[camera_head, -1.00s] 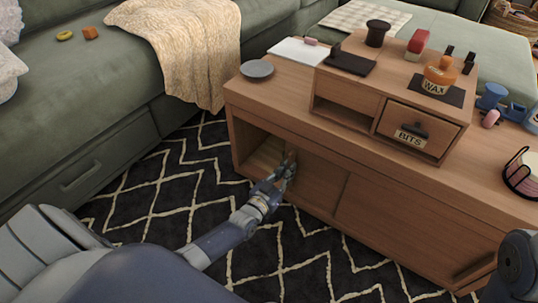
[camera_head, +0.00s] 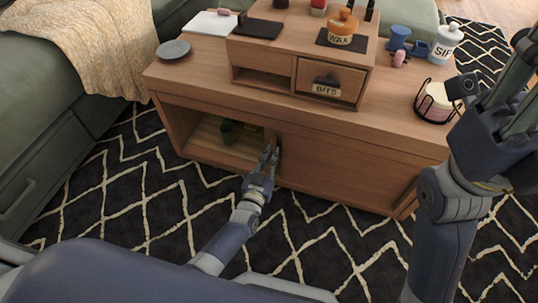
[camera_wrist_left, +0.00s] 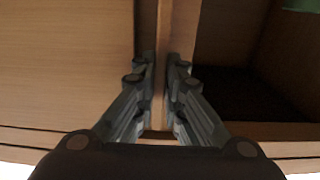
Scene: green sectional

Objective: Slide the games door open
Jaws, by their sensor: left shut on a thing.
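The games door (camera_head: 325,170) is a plain wooden sliding panel low in the front of the wooden cabinet; no label on it is readable. My left gripper (camera_head: 270,157) is shut on the door's left edge, beside a small dark patch. In the left wrist view, the fingers (camera_wrist_left: 158,80) clamp either side of an upright wooden strip, with panel on the left and the dark opening on the right. The compartment (camera_head: 200,135) left of the door is open, with a small green object (camera_head: 228,132) inside. My right gripper (camera_head: 510,105) is raised, away from the door.
A patterned rug (camera_head: 130,210) lies clear in front.

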